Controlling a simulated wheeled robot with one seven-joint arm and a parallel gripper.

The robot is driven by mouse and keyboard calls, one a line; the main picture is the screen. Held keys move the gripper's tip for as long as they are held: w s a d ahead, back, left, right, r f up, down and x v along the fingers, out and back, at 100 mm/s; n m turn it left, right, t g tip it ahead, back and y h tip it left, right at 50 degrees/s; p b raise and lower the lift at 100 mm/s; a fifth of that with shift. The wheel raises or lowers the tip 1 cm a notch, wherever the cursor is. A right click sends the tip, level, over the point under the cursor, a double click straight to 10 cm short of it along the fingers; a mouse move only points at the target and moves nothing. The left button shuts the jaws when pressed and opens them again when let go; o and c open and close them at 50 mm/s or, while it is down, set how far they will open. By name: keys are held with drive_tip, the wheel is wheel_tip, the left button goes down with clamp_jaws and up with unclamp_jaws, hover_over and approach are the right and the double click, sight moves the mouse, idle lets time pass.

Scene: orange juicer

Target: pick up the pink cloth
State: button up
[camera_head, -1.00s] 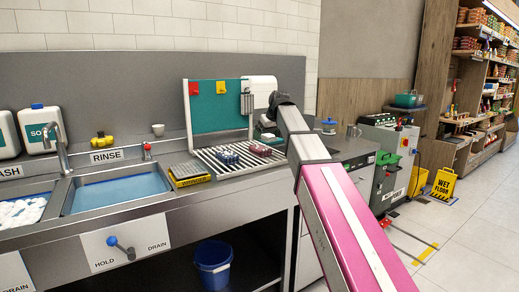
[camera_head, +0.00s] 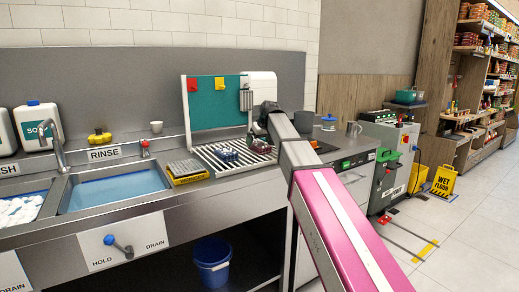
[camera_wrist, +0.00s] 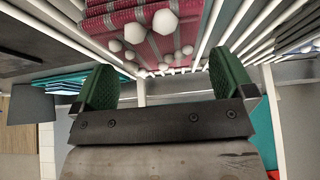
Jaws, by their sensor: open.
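The pink cloth (camera_wrist: 187,32) shows at the top of the wrist view. It is deep pink with pale stripes, lies on the white bars of the drying rack and has several white foam blobs on it. In the head view my arm mostly hides it. My gripper (camera_wrist: 165,78) has two green-padded fingers spread wide apart with nothing between them. The cloth is beyond the fingertips, apart from them as far as I can tell. In the head view my gripper (camera_head: 261,130) hangs over the right part of the rack.
A teal board (camera_head: 215,103) and a white unit (camera_head: 262,88) stand behind. A yellow-edged grey block (camera_head: 187,171) sits left, beside the rinse sink (camera_head: 115,188). Teal folded material (camera_wrist: 70,78) shows at left in the wrist view.

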drive_tip(key=shift+x, duration=1)
drive_tip(key=shift+f, duration=0.25)
drive_tip(key=c, duration=1)
